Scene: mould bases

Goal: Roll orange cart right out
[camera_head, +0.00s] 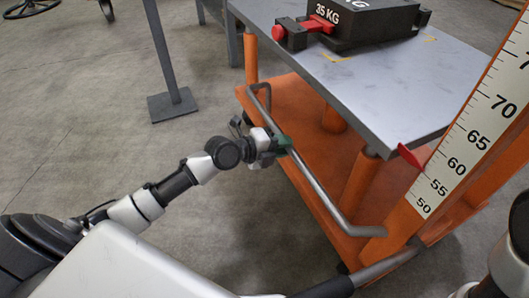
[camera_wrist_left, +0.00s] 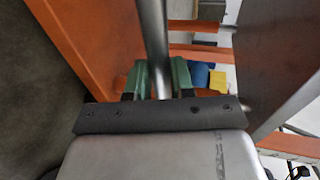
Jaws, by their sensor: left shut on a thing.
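The orange cart (camera_head: 317,150) stands in the middle and right of the head view, with a grey top plate (camera_head: 405,85) and a bent metal push handle (camera_head: 318,190) along its near side. My left gripper (camera_head: 276,148) is shut on the handle's long bar. In the left wrist view the green fingers (camera_wrist_left: 162,78) sit on both sides of the metal bar (camera_wrist_left: 153,40). The cart's orange frame (camera_wrist_left: 90,45) shows at the left there. Part of my right arm shows at the lower right edge of the head view; its gripper is out of the picture.
A black 35 KG mould base (camera_head: 365,22) with red clamp parts lies on the cart's top. An orange post with a height scale (camera_head: 480,125) rises at the right. A grey post on a foot plate (camera_head: 172,105) stands at the back left. The floor left of the cart is mostly clear.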

